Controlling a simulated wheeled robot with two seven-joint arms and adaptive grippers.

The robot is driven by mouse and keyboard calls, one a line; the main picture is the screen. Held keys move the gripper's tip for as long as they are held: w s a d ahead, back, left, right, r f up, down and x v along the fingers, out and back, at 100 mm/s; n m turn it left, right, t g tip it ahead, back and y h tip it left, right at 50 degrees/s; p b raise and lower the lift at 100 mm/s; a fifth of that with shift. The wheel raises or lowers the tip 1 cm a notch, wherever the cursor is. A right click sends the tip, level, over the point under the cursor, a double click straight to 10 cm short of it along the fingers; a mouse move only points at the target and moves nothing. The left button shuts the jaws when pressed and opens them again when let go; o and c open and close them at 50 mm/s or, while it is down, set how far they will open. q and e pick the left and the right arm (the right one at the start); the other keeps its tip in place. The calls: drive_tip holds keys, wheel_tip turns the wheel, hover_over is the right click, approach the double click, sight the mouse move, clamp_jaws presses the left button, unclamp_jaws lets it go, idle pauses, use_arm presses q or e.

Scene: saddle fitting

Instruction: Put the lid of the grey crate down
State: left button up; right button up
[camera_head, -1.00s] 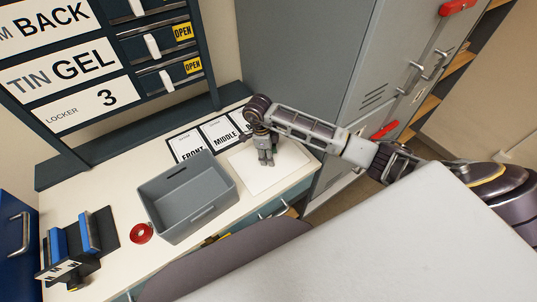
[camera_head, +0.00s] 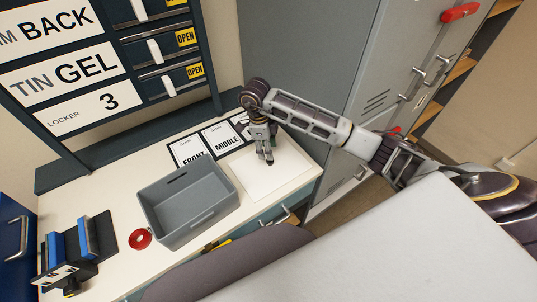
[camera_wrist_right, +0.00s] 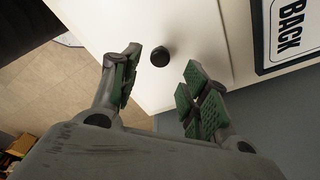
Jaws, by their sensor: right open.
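The grey crate (camera_head: 188,222) stands open and looks empty on the cream bench top. A flat white panel (camera_head: 272,182) lies on the bench to its right; I cannot tell for certain that it is the lid. In the wrist view a small black round knob (camera_wrist_right: 160,56) stands on the white panel (camera_wrist_right: 190,25). My right gripper (camera_head: 265,157) points down over the panel's back part. In the wrist view my right gripper (camera_wrist_right: 162,85) is open and empty, with the knob just beyond the gap between its fingertips. My left gripper is out of view.
Cards marked FRONT (camera_head: 191,157) and MIDDLE (camera_head: 226,142), and one marked BACK (camera_wrist_right: 290,28), lie behind the panel. Grey lockers (camera_head: 320,65) rise at the right.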

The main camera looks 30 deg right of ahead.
drive_tip(key=shift+w+a+r, duration=0.1)
drive_tip(key=shift+a+r, duration=0.05)
drive_tip(key=shift+r, duration=1.15)
drive_tip(key=shift+w+a+r, duration=0.1)
drive_tip(key=shift+a+r, duration=0.05)
drive_tip(key=shift+r, duration=1.1)
